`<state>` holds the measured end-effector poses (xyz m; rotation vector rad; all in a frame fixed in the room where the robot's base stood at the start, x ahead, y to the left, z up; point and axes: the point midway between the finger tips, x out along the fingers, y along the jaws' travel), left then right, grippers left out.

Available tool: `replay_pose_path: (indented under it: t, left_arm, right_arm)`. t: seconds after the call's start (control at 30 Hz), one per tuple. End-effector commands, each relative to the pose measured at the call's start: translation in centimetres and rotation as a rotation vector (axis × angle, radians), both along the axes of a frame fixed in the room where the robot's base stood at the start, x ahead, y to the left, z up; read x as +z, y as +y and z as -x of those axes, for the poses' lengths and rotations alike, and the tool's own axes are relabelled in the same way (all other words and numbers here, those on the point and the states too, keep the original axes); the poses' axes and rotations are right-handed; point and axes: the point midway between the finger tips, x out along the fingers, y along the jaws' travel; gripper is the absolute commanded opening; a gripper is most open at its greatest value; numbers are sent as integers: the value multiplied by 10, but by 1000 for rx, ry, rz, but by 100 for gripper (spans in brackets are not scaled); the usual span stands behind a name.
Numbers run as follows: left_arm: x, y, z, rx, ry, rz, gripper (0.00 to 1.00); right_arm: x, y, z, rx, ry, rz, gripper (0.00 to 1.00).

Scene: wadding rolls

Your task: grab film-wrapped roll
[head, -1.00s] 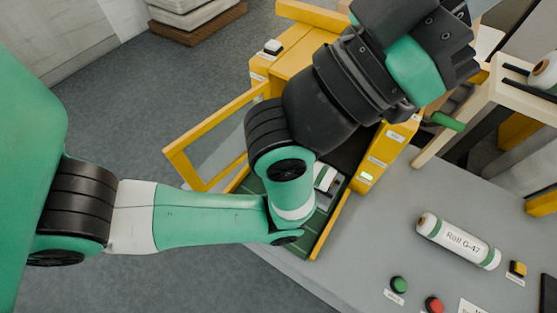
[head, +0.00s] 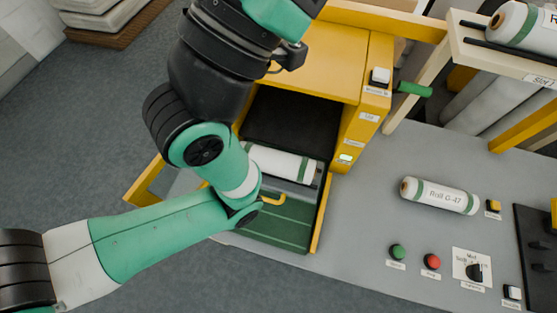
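A white roll with green bands (head: 284,163) lies in the yellow machine (head: 345,50), at the mouth of its dark opening above a green flap. My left arm covers its left end. A second white roll with green bands, lettered "Roll G-47" (head: 440,195), lies on the grey table to the right. A third roll (head: 525,25) sits on the rack at top right. I cannot tell from this view which one is film-wrapped. My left arm crosses the left side and rises out of the top edge; its fingertips do not show. My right gripper is not in view.
A green button (head: 397,251), a red button (head: 432,262) and a knob plate (head: 473,268) are on the front of the grey table (head: 365,215). A green-handled lever (head: 413,89) sticks out right of the machine. Stacked pads (head: 105,15) stand at top left.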

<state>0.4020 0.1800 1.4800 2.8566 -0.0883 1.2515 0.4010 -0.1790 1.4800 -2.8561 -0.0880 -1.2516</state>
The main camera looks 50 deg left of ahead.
Motion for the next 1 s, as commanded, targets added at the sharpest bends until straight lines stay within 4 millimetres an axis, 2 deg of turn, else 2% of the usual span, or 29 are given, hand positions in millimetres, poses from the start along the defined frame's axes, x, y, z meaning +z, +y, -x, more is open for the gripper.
replay_pose_path:
  t: [0.2,0.77,1.0]
  left_arm:
    - [0,0,0,0,0,0,0]
    - [0,0,0,0,0,0,100]
    - [0,0,0,0,0,0,100]
  right_arm:
    - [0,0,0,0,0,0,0]
    - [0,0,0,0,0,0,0]
    - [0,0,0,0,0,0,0]
